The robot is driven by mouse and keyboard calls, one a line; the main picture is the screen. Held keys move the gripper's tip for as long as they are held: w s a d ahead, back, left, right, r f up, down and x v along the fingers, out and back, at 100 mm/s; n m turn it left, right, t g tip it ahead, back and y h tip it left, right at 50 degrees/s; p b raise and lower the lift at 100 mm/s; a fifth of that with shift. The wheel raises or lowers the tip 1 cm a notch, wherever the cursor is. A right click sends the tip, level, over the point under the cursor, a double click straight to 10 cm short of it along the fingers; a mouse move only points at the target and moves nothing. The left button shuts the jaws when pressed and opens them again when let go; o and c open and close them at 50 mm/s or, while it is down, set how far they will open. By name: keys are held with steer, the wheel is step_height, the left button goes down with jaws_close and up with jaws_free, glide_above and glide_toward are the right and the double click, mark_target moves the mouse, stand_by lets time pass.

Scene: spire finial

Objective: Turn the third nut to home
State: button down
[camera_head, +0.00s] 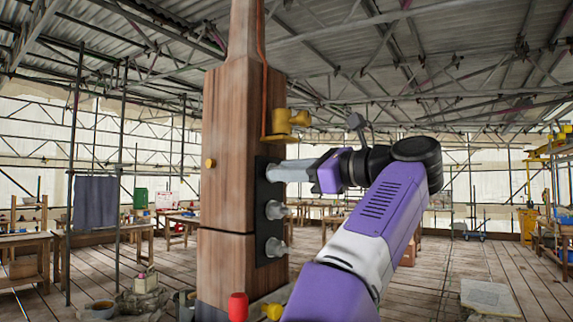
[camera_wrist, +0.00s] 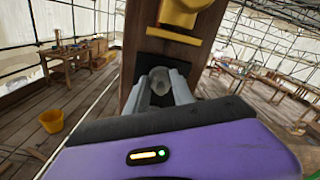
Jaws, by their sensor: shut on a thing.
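A black plate (camera_head: 262,232) is fixed to the side of a tall wooden post (camera_head: 225,150). A grey middle nut (camera_head: 276,210) and a grey lower nut (camera_head: 275,247) stick out from it, clear of my gripper. My gripper (camera_head: 274,172) is at the top of the plate, its jaws closed around the top nut. In the wrist view my gripper (camera_wrist: 160,86) has one finger on each side of this grey rounded top nut (camera_wrist: 160,80).
A yellow fitting (camera_head: 287,122) juts out just above my gripper, and also shows in the wrist view (camera_wrist: 184,12). An orange cable (camera_head: 262,60) runs up the post. A red cylinder (camera_head: 238,306) stands at the post's foot. Workbenches (camera_head: 125,232) stand behind.

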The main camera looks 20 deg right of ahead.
steer(key=shift+w+d+f+m+p, duration=0.15)
steer(key=shift+m+p, duration=0.65)
steer(key=shift+m, duration=1.55)
steer(key=shift+s+d+f+m+p, duration=0.1)
steer(key=shift+m+p, duration=0.65)
steer(key=shift+m, duration=1.6)
steer(key=c, duration=1.1)
jaws_free()
steer(key=shift+r, duration=0.15)
steer(key=b+v, duration=0.3)
steer(key=v, duration=0.4)
steer(key=shift+s+d, duration=0.2)
steer(key=shift+s, duration=0.1)
